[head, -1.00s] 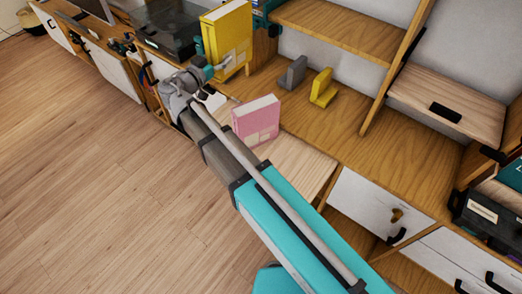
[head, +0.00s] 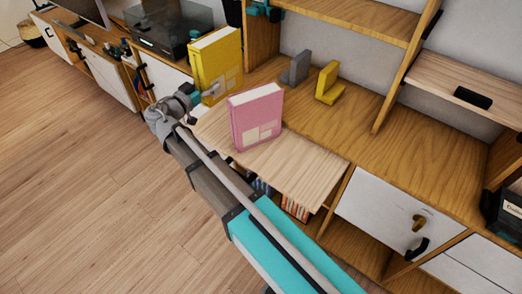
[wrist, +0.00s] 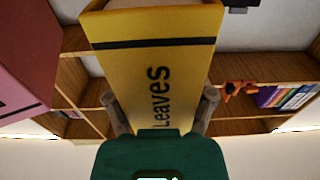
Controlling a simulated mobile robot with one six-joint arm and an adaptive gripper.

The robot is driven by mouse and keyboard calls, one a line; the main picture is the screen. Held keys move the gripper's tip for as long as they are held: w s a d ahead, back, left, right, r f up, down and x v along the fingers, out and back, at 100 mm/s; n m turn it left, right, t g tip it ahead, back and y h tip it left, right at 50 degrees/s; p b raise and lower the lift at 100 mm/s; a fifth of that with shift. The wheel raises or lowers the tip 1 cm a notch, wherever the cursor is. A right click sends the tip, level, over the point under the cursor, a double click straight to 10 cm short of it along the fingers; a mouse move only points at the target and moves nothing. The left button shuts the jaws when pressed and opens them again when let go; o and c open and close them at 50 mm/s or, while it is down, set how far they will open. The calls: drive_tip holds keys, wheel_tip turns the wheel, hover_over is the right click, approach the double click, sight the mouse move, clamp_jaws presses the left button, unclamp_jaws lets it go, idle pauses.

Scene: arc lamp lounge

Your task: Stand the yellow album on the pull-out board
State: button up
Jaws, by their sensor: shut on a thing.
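The yellow album (head: 217,58) is upright in my gripper (head: 207,95) near the left end of the pull-out board (head: 306,172). The head view does not show clearly whether its bottom touches the board. In the wrist view the yellow album (wrist: 153,35) has "Leaves" on its spine, and the fingers of my gripper (wrist: 163,106) are shut on its two sides. The pull-out board is pale wood and sticks out from the cabinet. A pink album (head: 257,116) stands upright on it, just right of the yellow one; it also shows in the wrist view (wrist: 25,65).
A grey bookend (head: 297,68) and a yellow bookend (head: 328,84) stand on the wooden top behind the board. A turntable (head: 165,30) is behind and left of the yellow album. The board's right part is bare. Open floor lies at left.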

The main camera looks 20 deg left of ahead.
drive_tip(key=shift+s+a+f+b, duration=0.1)
drive_tip(key=shift+a+f+b, duration=0.05)
drive_tip(key=shift+f+b, duration=0.35)
drive_tip(key=shift+s+a+f+b, duration=0.1)
drive_tip(key=shift+f+b, duration=0.15)
drive_tip(key=shift+f, duration=0.35)
drive_tip(key=shift+f, duration=0.1)
drive_tip(key=b, duration=0.6)
hover_over(215, 128)
wheel_tip(215, 128, down, 6)
drive_tip(key=shift+f, duration=0.1)
drive_tip(key=shift+f+b, duration=1.8)
drive_tip(key=shift+b, duration=0.2)
drive_tip(key=o, duration=1.3)
drive_tip(key=shift+c, duration=0.2)
